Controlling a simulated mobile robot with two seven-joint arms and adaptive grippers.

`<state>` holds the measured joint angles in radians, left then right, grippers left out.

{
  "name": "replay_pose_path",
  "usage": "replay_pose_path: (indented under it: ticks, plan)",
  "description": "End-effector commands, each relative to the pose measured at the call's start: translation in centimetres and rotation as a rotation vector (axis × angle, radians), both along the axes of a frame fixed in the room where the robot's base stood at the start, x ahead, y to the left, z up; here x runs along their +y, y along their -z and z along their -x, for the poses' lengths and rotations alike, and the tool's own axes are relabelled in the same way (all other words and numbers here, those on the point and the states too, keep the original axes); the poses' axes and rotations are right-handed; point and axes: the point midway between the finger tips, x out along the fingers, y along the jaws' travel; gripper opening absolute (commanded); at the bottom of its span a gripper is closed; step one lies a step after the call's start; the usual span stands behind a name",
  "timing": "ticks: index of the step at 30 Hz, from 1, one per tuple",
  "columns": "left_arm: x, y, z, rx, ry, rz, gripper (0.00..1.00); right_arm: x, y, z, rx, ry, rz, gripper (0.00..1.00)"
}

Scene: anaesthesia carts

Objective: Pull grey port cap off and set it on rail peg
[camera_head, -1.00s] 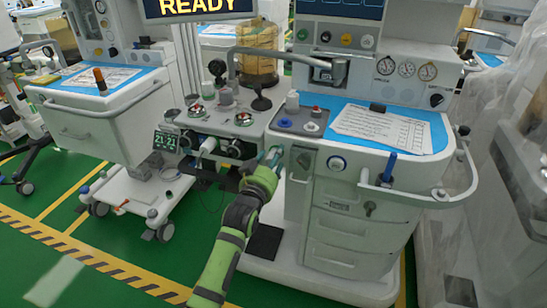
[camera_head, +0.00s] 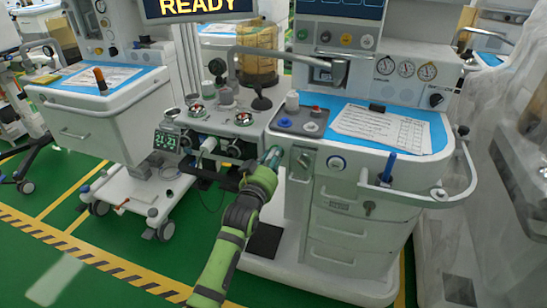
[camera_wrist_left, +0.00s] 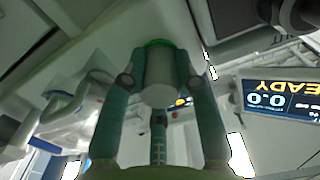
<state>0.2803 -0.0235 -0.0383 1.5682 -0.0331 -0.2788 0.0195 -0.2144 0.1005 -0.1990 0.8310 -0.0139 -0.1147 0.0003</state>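The grey port cap (camera_wrist_left: 160,82) is a short round cylinder in the left wrist view, with a green ring behind its far end. My left gripper (camera_wrist_left: 159,75) has its teal fingers around the cap, with their tips close against its sides. In the head view my left gripper (camera_head: 272,158) is at the front left corner of the middle cart, and the fingers hide the cap. A blue upright peg (camera_head: 389,166) stands by the curved white rail (camera_head: 425,200) on the cart's right. My right gripper is not in view.
The cart top has a blue mat (camera_head: 415,117) with a paper (camera_head: 380,128).

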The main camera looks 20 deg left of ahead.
Motion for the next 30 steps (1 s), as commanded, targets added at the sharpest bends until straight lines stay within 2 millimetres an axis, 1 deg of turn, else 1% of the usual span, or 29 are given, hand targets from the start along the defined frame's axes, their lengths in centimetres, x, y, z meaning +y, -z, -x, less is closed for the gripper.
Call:
replay_pose_path:
  ticks: [5,30]
  plan:
    - [0.0,-0.1,0.1,-0.001,0.000,0.000,0.00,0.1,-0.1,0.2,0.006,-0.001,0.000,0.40]
    - [0.1,-0.1,3.5,0.001,0.000,0.000,0.00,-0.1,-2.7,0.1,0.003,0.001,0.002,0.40]
